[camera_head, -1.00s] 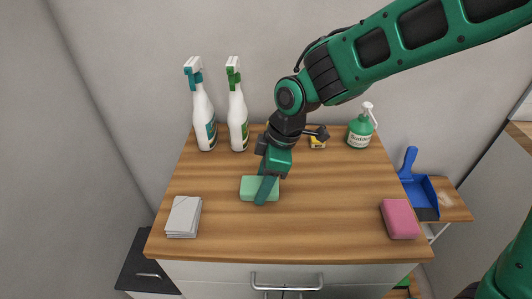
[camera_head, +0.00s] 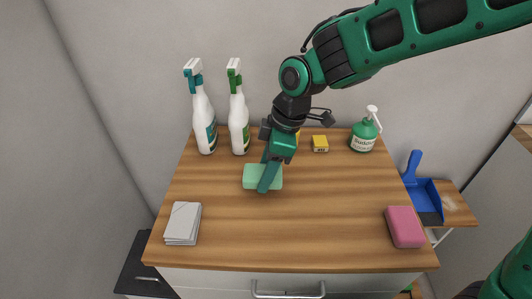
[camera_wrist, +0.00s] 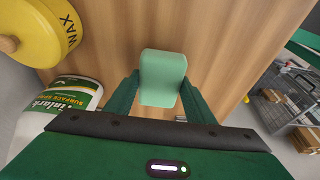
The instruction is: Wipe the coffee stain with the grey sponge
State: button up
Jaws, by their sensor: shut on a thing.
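My gripper (camera_head: 270,176) is shut on a light green sponge (camera_head: 252,175) over the middle of the wooden counter. In the wrist view the same sponge (camera_wrist: 163,75) sits between the two fingers. I cannot tell whether it touches the wood. I see no plainly grey sponge; a pale grey stack of flat sheets or cloths (camera_head: 183,223) lies at the front left of the counter. A pink sponge (camera_head: 405,227) lies at the front right. I see no clear coffee stain on the counter; a pale patch (camera_head: 450,203) shows on the low side table.
Two white spray bottles (camera_head: 204,125) stand at the back left. A yellow tin (camera_head: 320,144) and a green pump bottle (camera_head: 364,134) stand at the back right. A blue dustpan (camera_head: 425,195) is on the side table. The counter's front middle is clear.

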jog(key=shift+s+r, duration=0.15)
jog(key=shift+r, duration=2.3)
